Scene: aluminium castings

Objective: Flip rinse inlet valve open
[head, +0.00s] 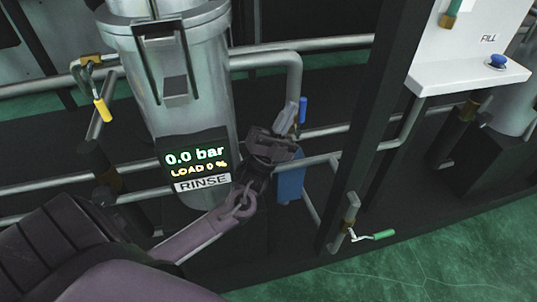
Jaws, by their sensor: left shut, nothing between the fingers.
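A steel vessel (190,80) carries a display (194,160) reading 0.0 bar, LOAD 0 %, above a RINSE label (202,183). A blue valve handle (303,108) stands upright by the pipe right of the vessel. My left gripper (288,116) is shut and empty, its fingers pointing up just left of the blue handle. Whether they touch it I cannot tell. The valve's body is mostly hidden behind the gripper. No label shows which valve is the rinse inlet. My right gripper is not in view.
A yellow-handled valve (102,108) is on the left pipe. A green-handled valve (378,235) sits low by a dark post (375,110). A blue box (290,177) is below my gripper. A white panel (480,45) with a blue FILL knob (496,61) stands at right.

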